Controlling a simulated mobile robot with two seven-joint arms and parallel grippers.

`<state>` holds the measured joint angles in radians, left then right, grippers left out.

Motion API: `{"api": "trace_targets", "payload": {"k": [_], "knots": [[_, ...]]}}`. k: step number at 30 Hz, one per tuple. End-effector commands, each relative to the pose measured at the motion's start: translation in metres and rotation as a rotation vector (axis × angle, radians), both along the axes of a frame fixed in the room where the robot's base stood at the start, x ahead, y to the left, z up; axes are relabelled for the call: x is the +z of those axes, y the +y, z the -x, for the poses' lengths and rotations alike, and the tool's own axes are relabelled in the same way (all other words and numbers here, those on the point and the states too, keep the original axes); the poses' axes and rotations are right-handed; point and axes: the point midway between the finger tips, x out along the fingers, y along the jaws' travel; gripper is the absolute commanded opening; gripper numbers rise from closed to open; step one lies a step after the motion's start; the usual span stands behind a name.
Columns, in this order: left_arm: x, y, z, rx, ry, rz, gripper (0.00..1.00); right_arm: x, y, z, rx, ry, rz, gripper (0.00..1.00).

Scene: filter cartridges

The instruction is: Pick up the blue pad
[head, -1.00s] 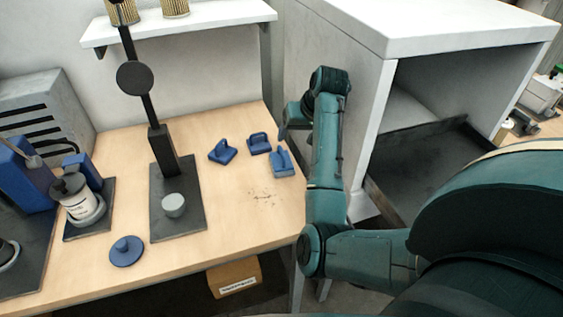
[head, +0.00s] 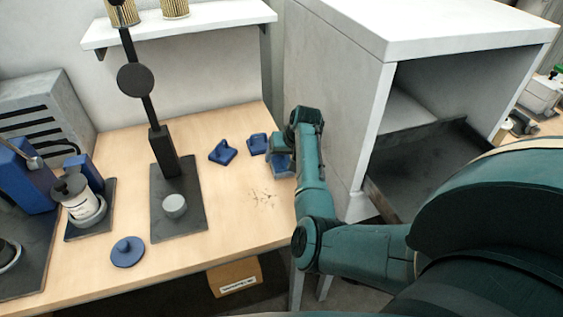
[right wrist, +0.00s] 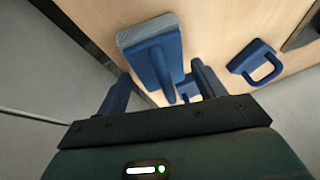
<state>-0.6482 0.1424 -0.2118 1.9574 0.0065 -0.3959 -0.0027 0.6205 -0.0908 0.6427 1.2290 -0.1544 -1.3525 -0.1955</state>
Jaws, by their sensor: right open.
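The blue pad (head: 281,164), a blue block with a handle, lies near the table's right edge and is partly covered by my right gripper (head: 283,148). In the right wrist view the pad (right wrist: 150,48) shows a grey layer along one edge, and its handle points toward the gripper. My right gripper (right wrist: 160,76) is open, with one finger on either side of the handle; I cannot tell whether they touch it. My left gripper is out of view.
Two other blue handled pieces (head: 222,152) (head: 257,143) lie close by on the table (head: 232,215). A black stand (head: 165,160) with a grey cup (head: 174,205) is to the left. A white cabinet (head: 335,110) stands close on the right.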

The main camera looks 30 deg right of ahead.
Motion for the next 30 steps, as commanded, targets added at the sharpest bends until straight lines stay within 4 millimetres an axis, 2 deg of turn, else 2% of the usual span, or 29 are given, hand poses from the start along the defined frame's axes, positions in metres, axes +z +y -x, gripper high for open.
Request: {"api": "trace_targets", "payload": {"k": [9, 22, 30], "knots": [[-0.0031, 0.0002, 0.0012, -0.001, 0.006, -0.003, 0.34, -0.0056, 0.0003, -0.0026, 0.000, -0.001, 0.000, 0.69], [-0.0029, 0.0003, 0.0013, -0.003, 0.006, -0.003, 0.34, -0.0053, 0.0002, -0.0025, 0.000, -0.001, 0.000, 0.35], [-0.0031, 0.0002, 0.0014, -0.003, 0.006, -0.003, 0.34, -0.0021, -0.0001, -0.0030, -0.001, -0.003, 0.001, 0.34]]}}
